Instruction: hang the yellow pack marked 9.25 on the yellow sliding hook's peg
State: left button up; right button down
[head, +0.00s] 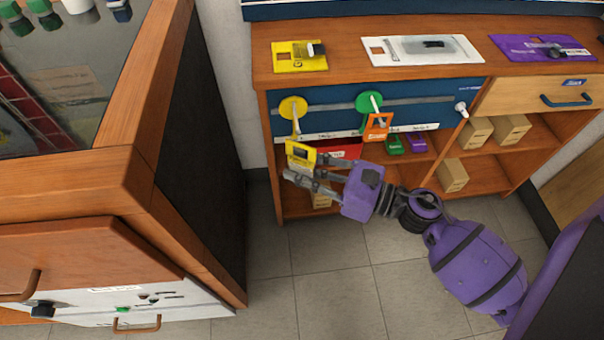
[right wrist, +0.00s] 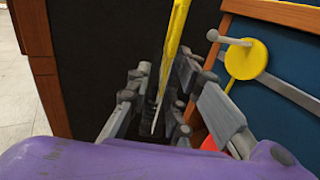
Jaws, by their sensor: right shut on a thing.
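My right gripper (head: 305,180) is shut on a yellow pack (head: 300,154) with a dark window, held in front of the cabinet at the left. Its marking is too small to read. In the right wrist view the pack (right wrist: 174,45) is edge-on and upright between the fingers of my right gripper (right wrist: 160,95). The yellow sliding hook (head: 293,107) is a round disc on a grey rail, just above the pack in the head view. In the right wrist view the yellow disc (right wrist: 247,58) and its pale peg (right wrist: 228,39) are right of the pack, apart from it. My left gripper is not in view.
A green hook (head: 369,102) is further right on the rail (head: 330,103), with an orange pack (head: 377,127) just below it. A red bin (head: 340,148) and cardboard boxes (head: 453,175) are on the shelves below. A dark-sided wooden cabinet (head: 190,150) stands close at left.

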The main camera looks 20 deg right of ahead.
jog(key=w+d+f+b, duration=0.1)
jog(key=w+d+b, duration=0.1)
jog(key=w, duration=0.5)
dwell(0.7)
jog(key=shift+f, duration=0.1)
dwell(0.5)
jog(key=c, duration=1.5)
grip_release()
